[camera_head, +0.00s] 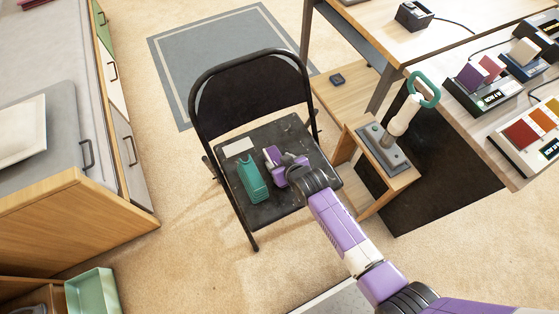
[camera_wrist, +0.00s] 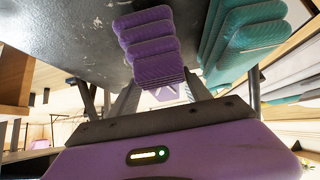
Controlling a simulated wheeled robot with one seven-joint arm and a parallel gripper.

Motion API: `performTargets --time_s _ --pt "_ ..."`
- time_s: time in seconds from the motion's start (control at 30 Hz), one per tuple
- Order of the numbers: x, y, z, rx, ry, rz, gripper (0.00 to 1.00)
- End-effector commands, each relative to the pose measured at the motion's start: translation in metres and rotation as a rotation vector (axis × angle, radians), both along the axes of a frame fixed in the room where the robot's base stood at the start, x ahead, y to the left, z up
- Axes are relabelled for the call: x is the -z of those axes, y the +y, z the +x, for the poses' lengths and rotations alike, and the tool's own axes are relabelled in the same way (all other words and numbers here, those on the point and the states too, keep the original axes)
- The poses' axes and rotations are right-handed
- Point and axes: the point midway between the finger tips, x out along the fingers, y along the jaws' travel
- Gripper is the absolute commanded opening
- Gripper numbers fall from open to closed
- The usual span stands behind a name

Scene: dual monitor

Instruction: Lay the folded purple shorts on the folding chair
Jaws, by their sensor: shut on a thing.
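The black folding chair (camera_head: 250,95) stands open on the carpet in the head view. Its dark, scuffed seat also shows in the wrist view (camera_wrist: 60,35). My gripper (camera_wrist: 160,95) is shut on the folded purple shorts (camera_wrist: 148,38), whose stacked, ribbed layers stick out past the fingers. In the head view my gripper (camera_head: 289,163) is over the seat, and a small purple patch beside it seems to be the shorts, mostly hidden. I cannot tell whether the shorts touch the seat.
A folded teal cloth (camera_head: 252,180) is on the seat, close left of my gripper; it also shows in the wrist view (camera_wrist: 245,35). A pale flat rectangle (camera_head: 237,148) lies farther back on the seat. A wooden stand (camera_head: 375,175) is close on the right, below a desk (camera_head: 455,45).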

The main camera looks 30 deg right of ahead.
Motion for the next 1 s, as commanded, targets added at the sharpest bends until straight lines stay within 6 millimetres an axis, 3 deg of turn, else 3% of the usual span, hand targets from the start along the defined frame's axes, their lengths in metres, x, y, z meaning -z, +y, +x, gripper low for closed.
performTargets --time_s 0.8,0.83,0.93,1.0 --pt "0.012 0.0 0.0 0.0 -0.001 0.0 0.03" --pt "0.012 0.0 0.0 0.0 -0.001 0.0 0.58" --pt "0.011 0.0 0.0 0.0 -0.001 0.0 0.78" --pt "0.011 0.0 0.0 0.0 -0.001 0.0 0.81"
